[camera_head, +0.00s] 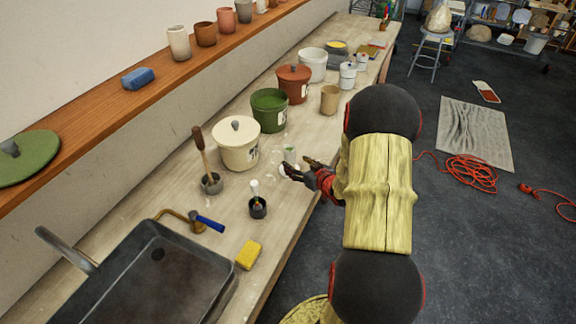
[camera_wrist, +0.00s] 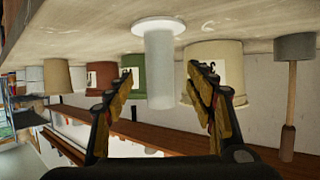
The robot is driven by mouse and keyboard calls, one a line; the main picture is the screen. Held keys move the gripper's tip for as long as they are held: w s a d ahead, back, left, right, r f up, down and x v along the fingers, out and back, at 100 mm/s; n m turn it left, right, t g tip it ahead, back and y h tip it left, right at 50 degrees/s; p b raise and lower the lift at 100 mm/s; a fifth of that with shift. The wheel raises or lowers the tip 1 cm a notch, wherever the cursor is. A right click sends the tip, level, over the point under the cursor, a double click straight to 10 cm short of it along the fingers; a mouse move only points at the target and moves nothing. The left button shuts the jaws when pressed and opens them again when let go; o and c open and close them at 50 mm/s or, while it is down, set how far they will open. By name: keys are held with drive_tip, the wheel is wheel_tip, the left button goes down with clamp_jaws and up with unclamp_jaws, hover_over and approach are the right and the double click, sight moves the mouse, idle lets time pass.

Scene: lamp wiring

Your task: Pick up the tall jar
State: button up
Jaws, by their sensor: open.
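A pale, see-through tall jar (camera_head: 290,154) stands on the worktop, right of the cream lidded pot, partly hidden by my gripper. In the wrist view, which is upside down, the tall jar (camera_wrist: 159,75) is a whitish cylinder with a wider disc at its worktop end. My gripper (camera_head: 297,166) is low over the worktop's front edge, beside the jar. In the wrist view my gripper (camera_wrist: 161,82) is open, its fingers spread to either side of the jar's outline. I see no clear contact between fingers and jar.
A cream pot (camera_head: 238,148), a green pot (camera_head: 269,112) and a red-brown pot (camera_head: 294,84) line the worktop behind the jar. A dark cup with a brush (camera_head: 257,207), a yellow sponge (camera_head: 249,255) and a sink (camera_head: 160,285) lie nearer. A beige cup (camera_head: 330,99) stands farther along.

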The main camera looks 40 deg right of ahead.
sight(293, 161)
drive_tip(key=x, duration=0.2)
drive_tip(key=b+x, duration=0.1)
drive_tip(key=x, duration=0.3)
drive_tip(key=shift+s+f, duration=0.1)
drive_tip(key=shift+f, duration=0.2)
drive_tip(key=shift+w+d, duration=0.1)
drive_tip(key=shift+w, duration=0.25)
drive_tip(key=shift+c, duration=0.8)
clamp_jaws()
